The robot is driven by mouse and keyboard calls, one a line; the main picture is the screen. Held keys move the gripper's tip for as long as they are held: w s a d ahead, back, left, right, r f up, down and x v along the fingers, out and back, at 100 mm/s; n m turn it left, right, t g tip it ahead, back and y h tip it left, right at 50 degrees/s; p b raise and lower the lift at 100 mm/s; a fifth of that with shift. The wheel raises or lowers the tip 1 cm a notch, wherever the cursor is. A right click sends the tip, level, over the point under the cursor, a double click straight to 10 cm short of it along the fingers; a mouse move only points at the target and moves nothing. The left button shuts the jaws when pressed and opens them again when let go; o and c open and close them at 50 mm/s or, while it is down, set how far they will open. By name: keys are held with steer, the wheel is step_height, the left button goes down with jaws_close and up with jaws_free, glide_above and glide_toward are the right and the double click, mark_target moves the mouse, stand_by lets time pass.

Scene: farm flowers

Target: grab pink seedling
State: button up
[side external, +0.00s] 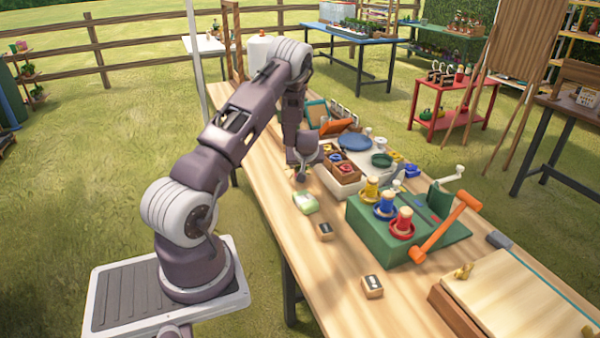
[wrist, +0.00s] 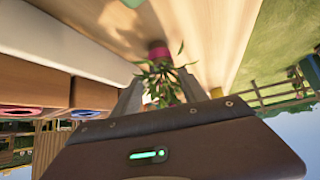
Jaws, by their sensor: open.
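In the wrist view a seedling with thin green leaves (wrist: 153,76) shows ahead of my gripper, with a bright pink part (wrist: 158,51) at its far end that looks like its pot or wrapping. My gripper (wrist: 161,86) is open, with one finger on each side of the leaves. I cannot tell whether the fingers touch them. In the side view my gripper (side external: 301,176) is low over the table, left of the wooden tray, and the seedling is too small and hidden there to make out.
A green and white packet (side external: 305,202) lies just in front. A green box with colored spools (side external: 360,232) and an orange handle (side external: 445,232) stands farther right. The table's left edge is near.

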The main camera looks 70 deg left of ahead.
steer(key=x, duration=0.5)
steer(key=shift+s+a+f, duration=0.1)
steer(key=shift+s+a, duration=0.05)
steer(key=shift+a, duration=0.35)
steer(key=shift+c, duration=0.4)
jaws_close()
